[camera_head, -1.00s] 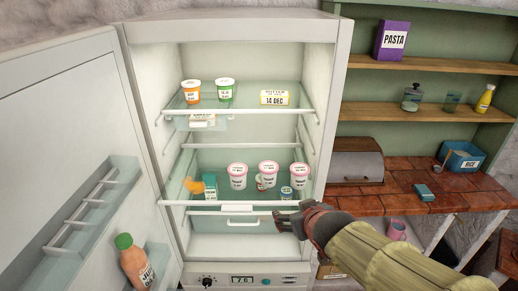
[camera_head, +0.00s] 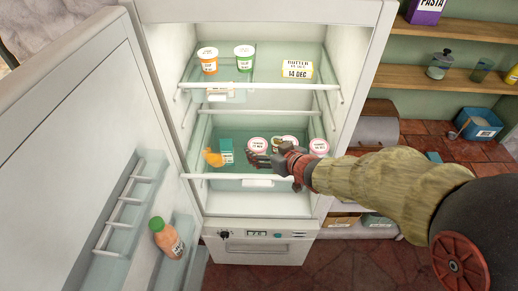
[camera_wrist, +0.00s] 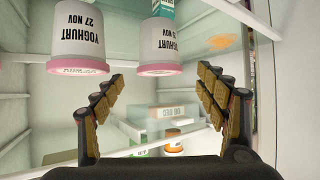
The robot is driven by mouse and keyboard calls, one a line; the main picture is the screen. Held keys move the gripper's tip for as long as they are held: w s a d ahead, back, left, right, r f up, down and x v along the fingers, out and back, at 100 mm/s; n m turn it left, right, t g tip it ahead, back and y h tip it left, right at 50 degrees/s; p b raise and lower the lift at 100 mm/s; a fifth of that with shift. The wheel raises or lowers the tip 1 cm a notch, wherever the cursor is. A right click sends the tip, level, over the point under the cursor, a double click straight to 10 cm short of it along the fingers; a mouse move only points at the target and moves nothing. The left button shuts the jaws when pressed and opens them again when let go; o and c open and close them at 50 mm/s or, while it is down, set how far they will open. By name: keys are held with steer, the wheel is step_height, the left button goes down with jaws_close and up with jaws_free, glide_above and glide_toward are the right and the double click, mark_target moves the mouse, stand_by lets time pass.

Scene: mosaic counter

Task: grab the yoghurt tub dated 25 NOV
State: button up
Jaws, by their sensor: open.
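Pink-lidded yoghurt tubs stand on the lower fridge shelf. In the head view, one tub (camera_head: 257,145) is left of my gripper (camera_head: 270,161), another (camera_head: 319,147) is right, and one between them is partly hidden. The wrist view is upside down. There, one tub (camera_wrist: 79,38) reads 27 NOV; the other (camera_wrist: 160,45) shows a NOV date whose digits I cannot read surely, though it may be 25. My gripper (camera_wrist: 160,100) is open and empty, its fingers spread beside the second tub's line, with a gap to it.
The shelf's front bar (camera_head: 225,177) runs below my gripper. The upper shelf holds tubs and a butter pack (camera_head: 297,70). The open fridge door (camera_head: 75,130) is at left.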

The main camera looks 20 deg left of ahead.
mark_target(258, 145)
steer(key=x, duration=0.5)
steer(key=shift+r, duration=0.15)
steer(key=c, duration=1.4)
